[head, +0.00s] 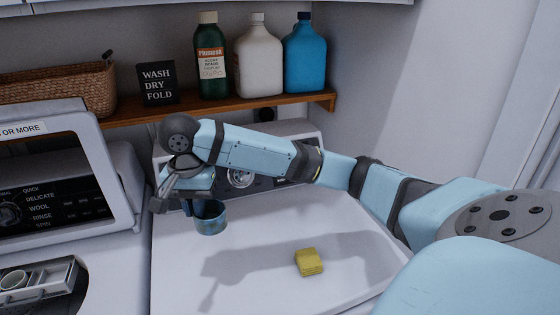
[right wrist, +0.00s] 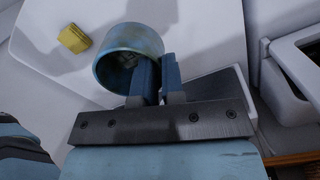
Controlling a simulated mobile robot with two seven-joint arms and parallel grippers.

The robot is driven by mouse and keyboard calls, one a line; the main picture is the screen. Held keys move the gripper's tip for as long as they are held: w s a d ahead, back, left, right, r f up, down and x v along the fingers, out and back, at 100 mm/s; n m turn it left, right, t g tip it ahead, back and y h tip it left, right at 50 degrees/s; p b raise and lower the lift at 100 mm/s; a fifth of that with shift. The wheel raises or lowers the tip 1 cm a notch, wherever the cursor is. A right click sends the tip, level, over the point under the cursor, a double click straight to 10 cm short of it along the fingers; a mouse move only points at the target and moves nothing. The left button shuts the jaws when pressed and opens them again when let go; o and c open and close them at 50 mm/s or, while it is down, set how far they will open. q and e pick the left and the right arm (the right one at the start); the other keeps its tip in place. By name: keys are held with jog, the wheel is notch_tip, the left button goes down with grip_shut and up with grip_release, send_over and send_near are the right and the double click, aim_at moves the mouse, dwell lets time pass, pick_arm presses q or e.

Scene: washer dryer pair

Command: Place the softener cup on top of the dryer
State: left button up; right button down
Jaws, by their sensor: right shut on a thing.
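The blue softener cup (head: 211,221) is over the white dryer top (head: 350,240), toward its back left. My right gripper (head: 190,207) is shut on the cup's wall. In the right wrist view the fingers (right wrist: 159,78) pinch the rim of the cup (right wrist: 115,62), one apparently inside and one outside. The cup looks about upright. I cannot tell whether its base touches the dryer top. My left gripper is not in view.
A yellow sponge-like block (head: 309,262) lies on the dryer top. The washer (head: 125,180) with its open drawer (head: 38,285) is at left. A wooden shelf (head: 270,106) holds bottles (head: 258,62), a basket (head: 60,88) and a sign (head: 157,83). Much of the dryer top is clear.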

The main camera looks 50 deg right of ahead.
jog(key=shift+d, duration=0.1)
jog(key=shift+f, duration=10)
jog(key=c, duration=1.2)
grip_release()
jog(key=shift+f, duration=0.1)
jog(key=shift+c, duration=0.2)
